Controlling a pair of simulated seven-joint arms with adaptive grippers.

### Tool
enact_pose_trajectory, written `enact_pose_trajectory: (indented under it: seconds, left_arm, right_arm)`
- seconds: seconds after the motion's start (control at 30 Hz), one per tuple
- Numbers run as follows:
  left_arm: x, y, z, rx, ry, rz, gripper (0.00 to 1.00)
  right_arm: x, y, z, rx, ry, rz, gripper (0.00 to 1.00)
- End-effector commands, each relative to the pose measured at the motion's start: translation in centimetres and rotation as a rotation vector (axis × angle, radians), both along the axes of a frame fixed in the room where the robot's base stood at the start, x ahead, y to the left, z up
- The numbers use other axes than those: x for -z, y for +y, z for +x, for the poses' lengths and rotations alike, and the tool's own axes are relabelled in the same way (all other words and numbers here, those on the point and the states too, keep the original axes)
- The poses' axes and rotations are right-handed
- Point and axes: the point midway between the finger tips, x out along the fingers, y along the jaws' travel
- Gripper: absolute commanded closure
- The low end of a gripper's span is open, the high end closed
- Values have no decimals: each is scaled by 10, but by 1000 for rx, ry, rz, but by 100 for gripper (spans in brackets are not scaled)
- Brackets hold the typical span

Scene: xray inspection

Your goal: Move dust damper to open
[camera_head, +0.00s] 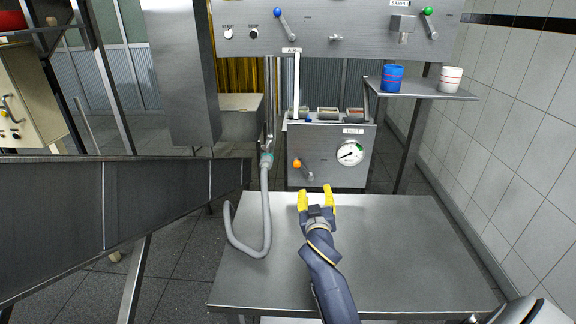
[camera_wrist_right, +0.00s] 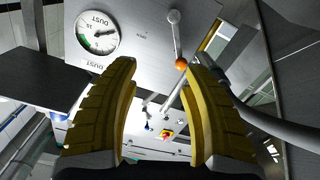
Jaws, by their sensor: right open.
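The dust damper is a lever with an orange ball knob (camera_head: 297,163) on the front of a grey panel box (camera_head: 325,172). Its arm slopes from the knob down right to the pivot. In the right wrist view the orange knob (camera_wrist_right: 181,63) lies near the tip of the right-hand finger, with the lever arm running up to its pivot. My right gripper (camera_head: 315,190) has yellow fingers and is open and empty, in front of and below the knob. The open fingers also show in the wrist view (camera_wrist_right: 160,64). My left gripper is not in view.
A dust gauge (camera_head: 349,153) sits beside the lever. A steel table (camera_head: 390,240) is below, with a grey hose (camera_head: 266,205) curving at its left. A blue cup (camera_head: 392,77) and a white cup (camera_head: 451,79) stand on a shelf. A dark chute (camera_head: 130,205) slopes at left.

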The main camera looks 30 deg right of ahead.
Motion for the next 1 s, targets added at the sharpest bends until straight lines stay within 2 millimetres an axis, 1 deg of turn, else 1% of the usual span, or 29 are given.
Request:
enact_pose_trajectory:
  seconds: [0.03,0.13,0.2,0.33,0.43,0.57,1.0]
  left_arm:
    - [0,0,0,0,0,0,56]
    - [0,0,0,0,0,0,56]
    - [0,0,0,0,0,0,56]
    - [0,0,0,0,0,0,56]
    - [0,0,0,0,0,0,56]
    - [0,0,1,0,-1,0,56]
    - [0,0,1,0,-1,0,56]
  right_arm:
    - [-6,18,0,2,3,-8,54]
    - [-14,41,0,10,13,-29,54]
    - [-19,52,-2,16,18,-40,54]
    - [-24,60,-1,20,21,-50,54]
    - [-25,58,5,21,23,-53,54]
    - [-25,48,19,22,23,-53,54]
    - [-24,4,87,21,22,-54,54]
